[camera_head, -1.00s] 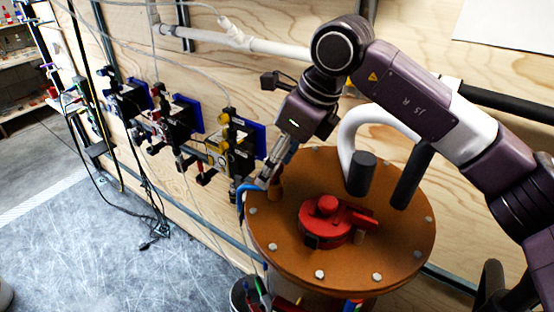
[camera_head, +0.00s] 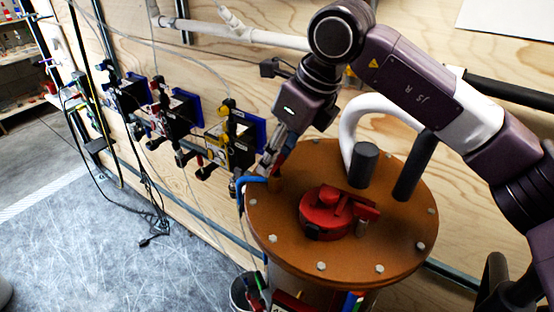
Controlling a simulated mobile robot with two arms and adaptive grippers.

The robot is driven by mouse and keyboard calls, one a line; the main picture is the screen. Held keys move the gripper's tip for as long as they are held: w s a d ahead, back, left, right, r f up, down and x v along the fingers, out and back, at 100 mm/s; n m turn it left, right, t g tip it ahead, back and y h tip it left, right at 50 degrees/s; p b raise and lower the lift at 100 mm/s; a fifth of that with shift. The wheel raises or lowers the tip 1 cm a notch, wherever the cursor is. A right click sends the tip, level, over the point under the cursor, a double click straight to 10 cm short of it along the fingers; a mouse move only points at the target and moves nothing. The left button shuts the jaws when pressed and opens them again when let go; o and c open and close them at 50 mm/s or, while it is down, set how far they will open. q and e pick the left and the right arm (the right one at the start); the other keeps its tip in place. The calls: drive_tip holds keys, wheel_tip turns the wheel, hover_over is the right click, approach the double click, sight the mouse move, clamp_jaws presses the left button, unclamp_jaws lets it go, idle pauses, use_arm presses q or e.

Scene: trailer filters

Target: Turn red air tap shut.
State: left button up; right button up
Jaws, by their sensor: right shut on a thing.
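My right gripper (camera_head: 270,168) comes down from above at the left rim of the brown round lid (camera_head: 290,245). It is shut on a small red part, which I take to be the handle of the red air tap (camera_head: 283,160). My fingers hide most of that part, so its angle cannot be read. A brown fitting (camera_head: 275,184) and a blue hose (camera_head: 246,183) are just below the fingertips. A larger red round fitting with a lever (camera_head: 330,212) sits in the middle of the lid, apart from the gripper. My left gripper is not in view.
A white curved pipe (camera_head: 350,125) and a dark grey cylinder (camera_head: 363,165) stand at the lid's back. Several regulator units, one with yellow parts (camera_head: 222,150), line the plywood wall to the left. The grey floor (camera_head: 80,240) at lower left is mostly clear.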

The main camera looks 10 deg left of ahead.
drive_tip(key=m+t+b, duration=0.1)
drive_tip(key=m+b, duration=0.2)
drive_tip(key=b, duration=0.1)
drive_tip(key=m+h+b, duration=0.1)
drive_tip(key=m+b, duration=0.2)
drive_tip(key=shift+a+f+t+b, duration=0.1)
drive_tip(key=shift+f+t+b, duration=0.1)
drive_tip(key=shift+t+b, duration=0.2)
drive_tip(key=shift+s+m+h+b, duration=0.1)
drive_tip(key=shift+m+h+b, duration=0.4)
drive_tip(key=shift+m+b, duration=0.35)
drive_tip(key=shift+a+r+m+t+h+b, duration=0.1)
drive_tip(key=shift+m+t+h+b, duration=0.3)
drive_tip(key=shift+m, duration=0.55)
drive_tip(key=m+b, duration=0.1)
drive_tip(key=m, duration=0.1)
drive_tip(key=shift+m+h, duration=0.3)
drive_tip(key=shift+h, duration=0.1)
drive_tip(key=shift+r+m+h, duration=0.15)
drive_tip(key=shift+m+h, duration=0.25)
drive_tip(key=shift+m, duration=0.8)
drive_tip(key=shift+m+h, duration=0.5)
drive_tip(key=shift+m, duration=0.6)
drive_tip(key=o, duration=1.2)
drive_tip(key=shift+c, duration=0.2)
